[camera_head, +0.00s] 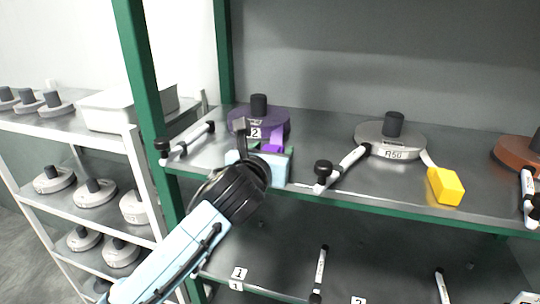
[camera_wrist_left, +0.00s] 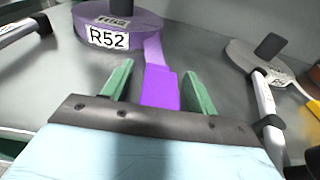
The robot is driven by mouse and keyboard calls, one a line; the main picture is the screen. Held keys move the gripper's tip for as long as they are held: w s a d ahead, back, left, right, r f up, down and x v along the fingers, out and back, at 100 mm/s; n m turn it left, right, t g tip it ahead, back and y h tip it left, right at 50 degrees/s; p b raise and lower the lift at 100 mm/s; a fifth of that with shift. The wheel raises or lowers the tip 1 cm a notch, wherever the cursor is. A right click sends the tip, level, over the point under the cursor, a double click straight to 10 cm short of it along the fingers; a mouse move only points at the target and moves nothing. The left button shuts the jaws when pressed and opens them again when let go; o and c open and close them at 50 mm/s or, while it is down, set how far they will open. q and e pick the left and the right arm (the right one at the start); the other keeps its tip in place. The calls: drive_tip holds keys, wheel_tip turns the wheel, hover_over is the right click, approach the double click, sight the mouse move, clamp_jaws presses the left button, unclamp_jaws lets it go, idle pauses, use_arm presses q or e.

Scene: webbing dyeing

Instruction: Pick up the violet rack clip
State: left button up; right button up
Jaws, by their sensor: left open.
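The violet rack clip (camera_wrist_left: 160,88) is a small bright block at the end of a violet webbing strip. In the left wrist view it lies between the two green fingers of my left gripper (camera_wrist_left: 157,88), which are open on either side of it. In the head view the clip (camera_head: 271,148) shows only partly above my left gripper (camera_head: 262,160), at the shelf's front edge. The strip leads back to a violet webbing roll (camera_head: 258,118) labelled R52, which also stands in the left wrist view (camera_wrist_left: 120,25). My right gripper is not in view.
A grey roll (camera_head: 390,138) labelled R50 with a yellow clip (camera_head: 445,186) is to the right. Black-and-white rods (camera_head: 342,168) stick out at the shelf front on both sides. A green post (camera_head: 147,90) stands left. A white rack (camera_head: 75,118) holds more rolls.

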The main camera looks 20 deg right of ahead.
use_arm(q)
drive_tip(key=shift+c, duration=0.5)
drive_tip(key=c, duration=1)
drive_tip(key=shift+r, duration=0.1)
